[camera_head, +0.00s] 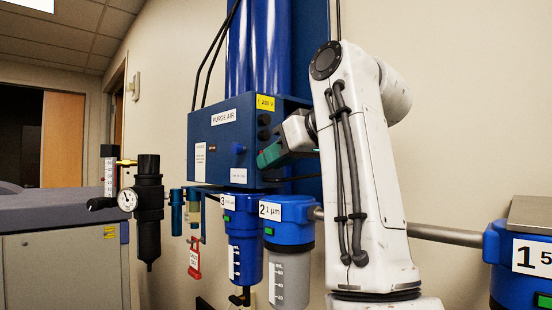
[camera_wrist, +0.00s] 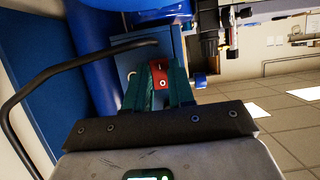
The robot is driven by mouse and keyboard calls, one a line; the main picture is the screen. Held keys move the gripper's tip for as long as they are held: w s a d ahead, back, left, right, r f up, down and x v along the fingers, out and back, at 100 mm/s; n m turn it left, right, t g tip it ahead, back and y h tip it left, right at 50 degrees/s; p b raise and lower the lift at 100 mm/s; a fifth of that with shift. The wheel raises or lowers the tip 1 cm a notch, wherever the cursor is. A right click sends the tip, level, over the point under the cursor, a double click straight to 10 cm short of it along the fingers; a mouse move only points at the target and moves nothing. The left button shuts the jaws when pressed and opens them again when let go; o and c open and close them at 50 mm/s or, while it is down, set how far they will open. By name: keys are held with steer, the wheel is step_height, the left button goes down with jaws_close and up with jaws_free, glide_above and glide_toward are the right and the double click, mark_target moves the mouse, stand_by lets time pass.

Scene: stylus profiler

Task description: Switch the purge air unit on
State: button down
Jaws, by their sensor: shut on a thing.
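The purge air unit is a blue box (camera_head: 222,133) labelled PURGE AIR, mounted below tall blue cylinders. In the wrist view, my gripper (camera_wrist: 160,82) is shut on a small red part (camera_wrist: 160,72) with a pale round spot, right at the box. This red part is hidden in the head view, and I cannot tell which way it is turned. A small blue knob (camera_head: 237,148) sits on the box face, left of my fingers.
Filter bowls labelled 3 (camera_head: 243,245) and 2 (camera_head: 288,250) hang below the box. A red tag (camera_head: 194,259) hangs lower left. A black regulator with a gauge (camera_head: 128,200) stands further left. A black hose (camera_wrist: 60,72) curves left of my fingers in the wrist view.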

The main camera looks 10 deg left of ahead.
steer(key=shift+f+t+y+b, duration=0.45)
steer(key=shift+t+y+b, duration=0.6)
steer(key=shift+b, duration=1.15)
steer(key=c, duration=1)
jaws_free()
steer(key=shift+o, duration=0.2)
steer(key=shift+b+v, duration=1.45)
steer(key=shift+v, duration=2.35)
